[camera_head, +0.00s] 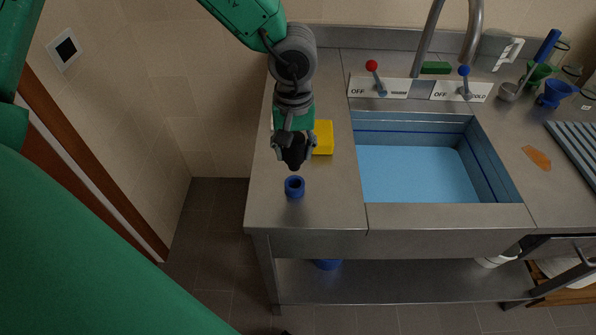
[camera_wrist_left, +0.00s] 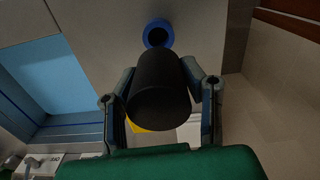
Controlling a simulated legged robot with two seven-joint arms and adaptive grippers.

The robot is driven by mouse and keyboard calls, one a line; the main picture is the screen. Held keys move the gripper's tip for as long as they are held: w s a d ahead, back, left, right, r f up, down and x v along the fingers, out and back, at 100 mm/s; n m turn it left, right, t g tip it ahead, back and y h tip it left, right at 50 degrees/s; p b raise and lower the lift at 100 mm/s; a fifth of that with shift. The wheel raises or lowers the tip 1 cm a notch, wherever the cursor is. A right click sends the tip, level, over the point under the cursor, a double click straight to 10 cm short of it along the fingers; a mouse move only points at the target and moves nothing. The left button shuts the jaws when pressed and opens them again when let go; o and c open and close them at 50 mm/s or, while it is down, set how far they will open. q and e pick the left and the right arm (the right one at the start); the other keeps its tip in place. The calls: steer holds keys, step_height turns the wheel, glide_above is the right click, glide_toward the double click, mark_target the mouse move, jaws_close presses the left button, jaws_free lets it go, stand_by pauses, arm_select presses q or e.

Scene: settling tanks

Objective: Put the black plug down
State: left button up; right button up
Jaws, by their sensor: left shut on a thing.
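The black plug (camera_wrist_left: 160,88) is a dark cylinder held between the fingers of my left gripper (camera_head: 294,152). In the head view the black plug (camera_head: 294,160) shows as a dark shape at the fingertips, above the steel counter (camera_head: 335,190) left of the sink. A blue ring-shaped holder (camera_head: 295,187) with a dark opening stands on the counter just in front of the plug. My right gripper is not in view.
A yellow block (camera_head: 323,137) stands behind and right of the gripper. The sink (camera_head: 415,173) holds light blue water or lining at right. Red and blue taps (camera_head: 373,75) are behind it. The counter's front left corner is free.

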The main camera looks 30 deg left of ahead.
mark_target(295, 138)
arm_select(q)
steer(key=shift+s+d+f, duration=0.15)
steer(key=shift+d+f, duration=0.25)
steer(key=shift+f, duration=0.25)
steer(key=shift+s+d+f, duration=0.1)
steer(key=shift+d+f, duration=0.3)
steer(key=shift+f, duration=0.2)
steer(key=shift+d+f, duration=0.1)
steer(key=shift+f, duration=0.25)
steer(key=f, duration=0.1)
steer(key=a+f, duration=0.1)
steer(key=f, duration=0.1)
steer(key=shift+w+a+f, duration=0.1)
steer(key=shift+a+f, duration=0.3)
jaws_close()
steer(key=shift+a+f, duration=0.25)
steer(key=shift+a, duration=0.1)
steer(key=o, duration=1.1)
jaws_free()
steer(key=shift+d, duration=0.3)
steer(key=shift+o, duration=0.2)
steer(key=shift+d+r, duration=0.2)
steer(key=shift+d, duration=0.25)
steer(key=shift+a+r, duration=0.25)
steer(key=shift+r, duration=0.05)
step_height(295, 138, up, 10)
steer(key=shift+r, duration=0.7)
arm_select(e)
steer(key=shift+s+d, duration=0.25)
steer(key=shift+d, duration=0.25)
